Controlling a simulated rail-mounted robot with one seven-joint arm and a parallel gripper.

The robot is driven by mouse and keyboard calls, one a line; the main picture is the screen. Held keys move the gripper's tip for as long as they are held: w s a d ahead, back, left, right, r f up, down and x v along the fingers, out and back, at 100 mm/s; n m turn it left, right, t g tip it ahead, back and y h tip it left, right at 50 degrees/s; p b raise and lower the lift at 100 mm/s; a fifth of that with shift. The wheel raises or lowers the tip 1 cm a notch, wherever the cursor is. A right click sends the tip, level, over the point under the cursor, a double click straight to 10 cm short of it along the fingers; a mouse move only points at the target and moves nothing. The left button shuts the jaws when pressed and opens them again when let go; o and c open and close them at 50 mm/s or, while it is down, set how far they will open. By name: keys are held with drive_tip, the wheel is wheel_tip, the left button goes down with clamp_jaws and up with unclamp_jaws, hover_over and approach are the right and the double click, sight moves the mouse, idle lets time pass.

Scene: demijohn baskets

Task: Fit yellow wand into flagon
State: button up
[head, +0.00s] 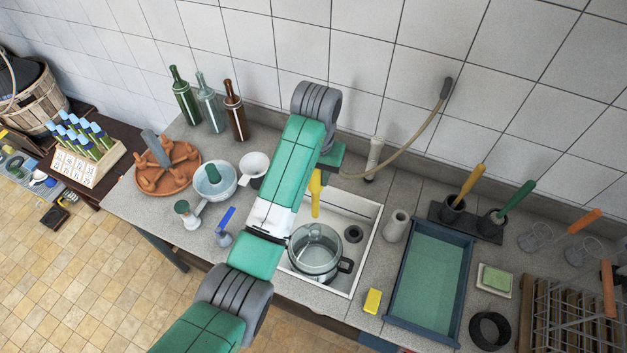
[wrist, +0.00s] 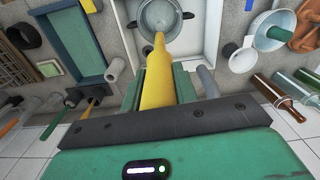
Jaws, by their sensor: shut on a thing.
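The yellow wand (head: 316,195) hangs below my gripper (head: 325,165), pointing down over the white sink. In the wrist view the wand (wrist: 157,85) runs from between the jaws of my gripper (wrist: 158,97), which is shut on it. Its narrow tip overlaps the near rim of a round glass vessel, apparently the flagon (wrist: 183,19). In the head view this vessel (head: 313,263) stands upright in the sink, with a clear top and dark side handles. The wand's lower end shows just above it in the picture, apart from it; the height gap is unclear.
The white sink (head: 371,225) also holds a dark ring (head: 353,233). A blue-rimmed green tray (head: 432,275) and a grey cup (head: 396,225) are right of it. A white funnel (head: 254,165) and bottles (head: 236,112) stand left. A hose (head: 415,140) arcs behind my gripper.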

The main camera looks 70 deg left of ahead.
sight(316, 202)
drive_tip(key=shift+s+r, duration=0.1)
drive_tip(key=shift+w+a, duration=0.1)
drive_tip(key=shift+w, duration=0.1)
drive_tip(key=shift+f+b, duration=0.95)
drive_tip(key=shift+f, duration=2.45)
drive_tip(key=shift+p, duration=1)
drive_tip(key=shift+f+b, duration=1.5)
drive_tip(key=shift+f, duration=1.55)
drive_tip(key=o, duration=1.1)
